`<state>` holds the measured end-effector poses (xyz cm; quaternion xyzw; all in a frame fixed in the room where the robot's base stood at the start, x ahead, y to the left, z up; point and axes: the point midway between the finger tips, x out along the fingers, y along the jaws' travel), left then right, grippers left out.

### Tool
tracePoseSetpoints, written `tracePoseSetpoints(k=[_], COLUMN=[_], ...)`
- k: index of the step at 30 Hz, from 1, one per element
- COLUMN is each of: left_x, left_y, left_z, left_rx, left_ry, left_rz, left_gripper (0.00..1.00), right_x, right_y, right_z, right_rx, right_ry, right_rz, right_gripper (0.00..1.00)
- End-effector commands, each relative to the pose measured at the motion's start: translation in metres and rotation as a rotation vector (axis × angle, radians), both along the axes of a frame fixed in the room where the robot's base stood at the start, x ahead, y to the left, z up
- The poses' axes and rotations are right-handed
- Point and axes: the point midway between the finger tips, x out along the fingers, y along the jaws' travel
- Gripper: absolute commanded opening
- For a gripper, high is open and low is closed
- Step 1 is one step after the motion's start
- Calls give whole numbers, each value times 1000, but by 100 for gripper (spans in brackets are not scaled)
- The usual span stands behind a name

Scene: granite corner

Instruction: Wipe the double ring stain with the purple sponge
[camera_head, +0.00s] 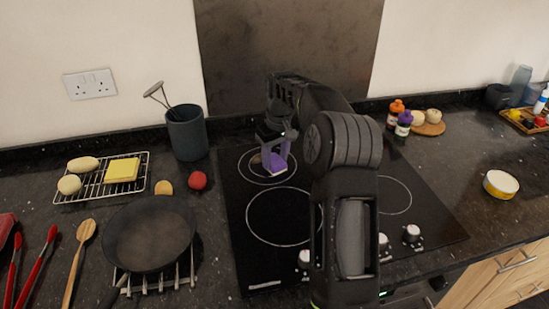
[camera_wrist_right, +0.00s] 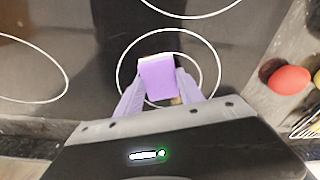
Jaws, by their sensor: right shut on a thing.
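My right gripper (camera_head: 275,154) is shut on the purple sponge (camera_head: 278,164) at the back left zone of the black hob. The sponge also shows between the two fingers in the right wrist view (camera_wrist_right: 158,78), inside a pale ring marking (camera_wrist_right: 122,66). It is low over the glass; I cannot tell whether it touches. A small brownish patch (camera_head: 256,160) shows just left of the sponge, and a tan bit shows by the right finger in the wrist view (camera_wrist_right: 176,101). It may be the stain; the sponge and fingers hide part of it. My left gripper is not in view.
Left of the hob (camera_head: 237,235) are a grey utensil pot (camera_head: 187,136), a red ball-like item (camera_head: 198,180), a wire rack (camera_head: 140,180) and a dark pan (camera_head: 148,235). Bottles (camera_head: 404,124) stand at the back right. My right arm covers the hob's middle.

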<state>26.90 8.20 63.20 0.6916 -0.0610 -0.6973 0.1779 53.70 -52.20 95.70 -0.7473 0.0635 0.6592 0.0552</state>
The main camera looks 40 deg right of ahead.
Motion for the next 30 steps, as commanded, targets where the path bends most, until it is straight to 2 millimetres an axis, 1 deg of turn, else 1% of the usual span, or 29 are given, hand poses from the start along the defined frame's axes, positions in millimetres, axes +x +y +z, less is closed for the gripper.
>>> tracePoseSetpoints(k=[1, 5, 8, 13, 19, 30], left_x=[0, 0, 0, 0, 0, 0], left_y=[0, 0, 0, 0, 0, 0], left_z=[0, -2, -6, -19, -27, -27], left_rx=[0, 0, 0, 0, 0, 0], left_ry=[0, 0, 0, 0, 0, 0], left_rz=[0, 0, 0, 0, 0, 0], left_gripper=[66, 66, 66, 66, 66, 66], right_x=[-2, -3, -7, -21, -35, -37], right_y=[1, 2, 4, 11, 19, 20], right_z=[-4, -4, -6, -7, -4, -2], right_rx=[5, 6, 6, 6, 6, 5], right_ry=[10, 11, 11, 12, 12, 11], right_rz=[0, 0, 0, 0, 0, 0], right_gripper=[0, 0, 0, 0, 0, 0])
